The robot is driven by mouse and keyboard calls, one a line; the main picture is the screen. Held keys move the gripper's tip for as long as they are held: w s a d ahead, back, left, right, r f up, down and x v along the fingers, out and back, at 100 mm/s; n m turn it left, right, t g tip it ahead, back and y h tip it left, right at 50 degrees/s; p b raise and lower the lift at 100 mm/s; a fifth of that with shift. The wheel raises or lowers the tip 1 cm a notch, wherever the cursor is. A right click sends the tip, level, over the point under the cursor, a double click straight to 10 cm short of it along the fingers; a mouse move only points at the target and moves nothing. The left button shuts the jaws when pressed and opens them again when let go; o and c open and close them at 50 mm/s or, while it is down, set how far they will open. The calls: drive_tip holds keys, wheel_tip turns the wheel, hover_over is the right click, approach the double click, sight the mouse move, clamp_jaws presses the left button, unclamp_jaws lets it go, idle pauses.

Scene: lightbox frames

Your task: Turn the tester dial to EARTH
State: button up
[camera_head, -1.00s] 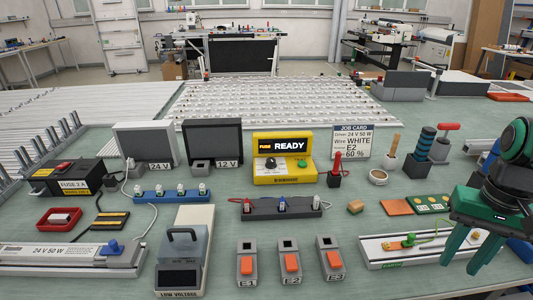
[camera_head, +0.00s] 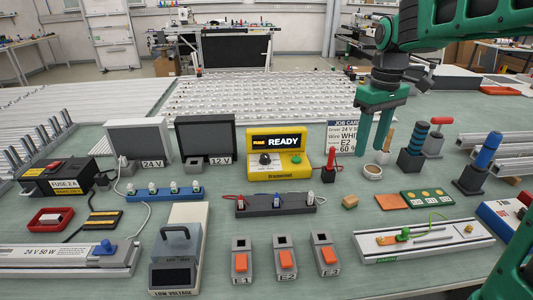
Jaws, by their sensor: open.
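The yellow tester (camera_head: 285,172) stands on the bench behind the dark terminal strip. Its screen reads READY with a small label beside it that looks like FUSE. A dark round dial (camera_head: 265,158) is on its front at left, and a green button (camera_head: 296,159) is at right. I cannot make out the dial's markings, nor EARTH.
A red-handled probe (camera_head: 329,166) stands in a holder close to the tester's right side. The dark terminal strip (camera_head: 267,212) lies in front. A tan block (camera_head: 350,201), a round cup (camera_head: 373,172) and a blue-ringed tool (camera_head: 415,145) are near my gripper. Bench between strip and switches is clear.

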drive_tip(key=w+a+n, duration=0.6)
drive_tip(key=w+a, duration=0.5)
drive_tip(key=a, duration=0.2)
drive_tip(key=n, duration=0.5)
hover_over(266, 155)
wheel_tip(266, 155, down, 3)
wheel_tip(266, 155, down, 10)
drive_tip(key=shift+s+a+r, duration=0.1)
drive_tip(key=shift+s+r, duration=0.05)
drive_tip(key=c, duration=1)
